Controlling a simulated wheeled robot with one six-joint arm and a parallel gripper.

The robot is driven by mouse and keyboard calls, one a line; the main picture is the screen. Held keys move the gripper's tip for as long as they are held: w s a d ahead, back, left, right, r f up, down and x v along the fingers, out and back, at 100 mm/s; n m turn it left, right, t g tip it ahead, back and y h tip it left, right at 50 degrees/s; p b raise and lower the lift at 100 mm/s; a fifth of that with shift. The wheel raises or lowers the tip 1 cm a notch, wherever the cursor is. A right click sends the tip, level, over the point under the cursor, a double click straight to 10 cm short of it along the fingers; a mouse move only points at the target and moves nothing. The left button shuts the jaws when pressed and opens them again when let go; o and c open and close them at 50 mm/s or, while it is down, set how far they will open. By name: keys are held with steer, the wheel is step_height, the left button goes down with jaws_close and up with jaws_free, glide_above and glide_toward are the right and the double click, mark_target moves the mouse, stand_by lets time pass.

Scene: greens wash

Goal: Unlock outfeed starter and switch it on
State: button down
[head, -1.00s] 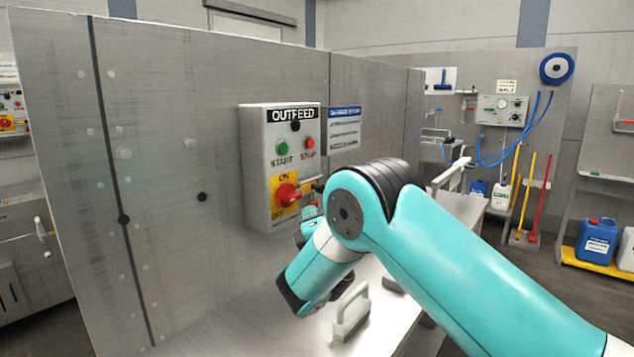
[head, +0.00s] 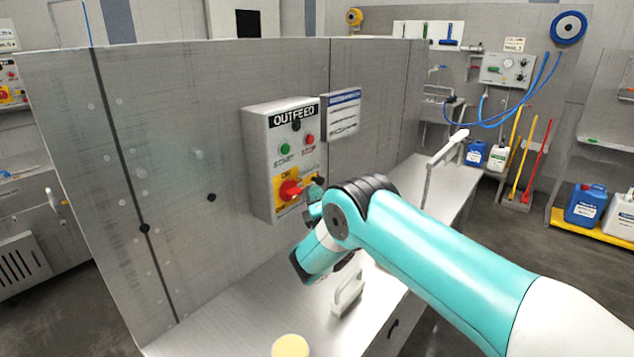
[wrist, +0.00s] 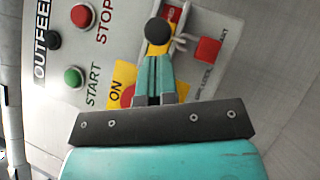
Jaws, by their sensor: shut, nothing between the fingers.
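The grey OUTFEED starter box (head: 262,150) is on the steel panel, with a green START button (head: 285,149) and red STOP button (head: 309,139). Its red rotary switch (head: 290,190) sits on a yellow plate (head: 279,205) at the lower part. My gripper (head: 316,187) is just right of the switch in the head view. In the wrist view my gripper (wrist: 156,62) is shut and empty in front of the yellow plate, partly hiding the switch. A dark round piece (wrist: 158,31) shows at its tips. A red block (wrist: 208,50) with a pale loop beside it, perhaps a padlock, shows near the tips.
A blue-headed sign (head: 342,115) is right of the box. A steel counter (head: 240,318) runs below, holding a pale handled block (head: 348,295) and a round yellowish object (head: 291,346). A white-handled lever or tap (head: 447,148) stands farther along the counter.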

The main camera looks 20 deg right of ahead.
steer(key=shift+w+d+r, duration=0.15)
steer(key=shift+w+d, duration=0.1)
steer(key=shift+d, duration=0.05)
steer(key=shift+w+d+r+b, duration=0.1)
steer(key=shift+w+d+b, duration=0.25)
steer(key=shift+w+d, duration=0.5)
steer(key=shift+s, duration=0.1)
